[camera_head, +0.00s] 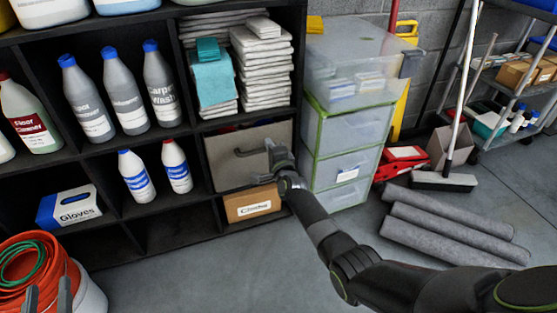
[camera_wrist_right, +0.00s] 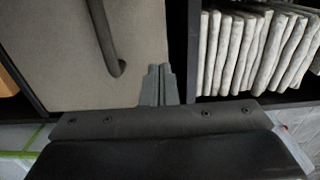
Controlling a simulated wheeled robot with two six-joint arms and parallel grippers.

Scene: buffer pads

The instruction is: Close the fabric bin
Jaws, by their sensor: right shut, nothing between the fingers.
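The fabric bin (camera_head: 228,172) is a grey-beige box with a dark handle, in the dark shelf below the folded towels. A narrow gap shows above its front; how far it stands out is hard to tell. My right gripper (camera_head: 272,146) is shut and empty at the right part of the bin's front, beside the handle. In the right wrist view the bin front (camera_wrist_right: 60,55) and its handle (camera_wrist_right: 117,66) lie left of the shut fingertips (camera_wrist_right: 159,68); contact cannot be told. My left gripper (camera_head: 48,290) is open at the bottom left, away from the bin.
A cardboard box (camera_head: 250,205) sits directly below the bin. Clear drawers (camera_head: 345,150) with green frames stand close right of the shelf. Folded towels (camera_head: 262,62) lie above. Grey rolls (camera_head: 450,230) lie on the floor at right.

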